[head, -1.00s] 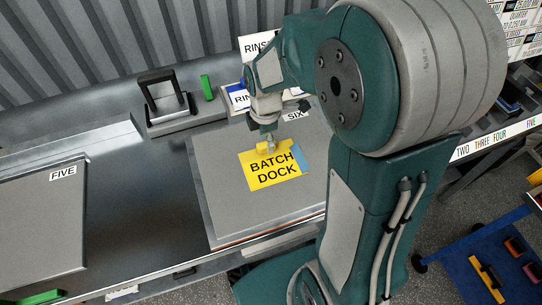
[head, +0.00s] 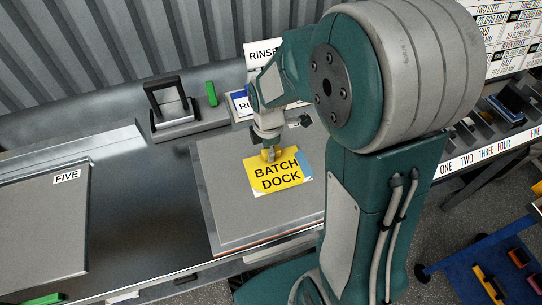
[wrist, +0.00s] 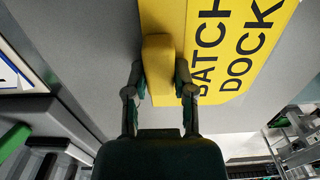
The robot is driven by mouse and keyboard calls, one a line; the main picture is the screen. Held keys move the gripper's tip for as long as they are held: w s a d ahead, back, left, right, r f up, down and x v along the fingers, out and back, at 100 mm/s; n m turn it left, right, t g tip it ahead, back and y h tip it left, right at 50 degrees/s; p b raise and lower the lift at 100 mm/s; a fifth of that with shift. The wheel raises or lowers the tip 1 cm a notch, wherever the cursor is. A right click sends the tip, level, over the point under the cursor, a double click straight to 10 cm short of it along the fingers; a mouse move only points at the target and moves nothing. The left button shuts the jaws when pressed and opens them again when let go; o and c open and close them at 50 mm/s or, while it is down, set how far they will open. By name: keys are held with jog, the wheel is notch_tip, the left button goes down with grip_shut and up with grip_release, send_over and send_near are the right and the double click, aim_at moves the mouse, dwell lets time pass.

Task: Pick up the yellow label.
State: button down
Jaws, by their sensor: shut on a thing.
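The yellow label (head: 285,176) reads "BATCH DOCK" and has a blue strip at its right edge. It lies over the grey plate (head: 232,215) in the head view, and I cannot tell whether it touches the plate. In the wrist view the label (wrist: 222,75) fills the upper right. A raised yellow grip block (wrist: 158,65) stands at its edge. My gripper (wrist: 158,88) is shut on this block, one finger on each side. In the head view my gripper (head: 268,154) sits at the label's top edge, its fingers partly hidden by the wrist.
A grey plate marked "FIVE" (head: 40,230) lies at left. A grey block with a black handle (head: 172,110) and a green piece (head: 211,94) stand behind. "RINSE" signs (head: 262,52) stand near the wall. Bare metal bench (head: 140,200) separates the plates.

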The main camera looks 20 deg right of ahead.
aim_at(270, 172)
jog(key=shift+r, duration=0.6)
jog(key=s+a+r, duration=0.3)
jog(key=s+r, duration=0.8)
jog(key=s, duration=0.2)
jog(key=shift+s+r, duration=0.35)
jog(key=shift+s, duration=0.05)
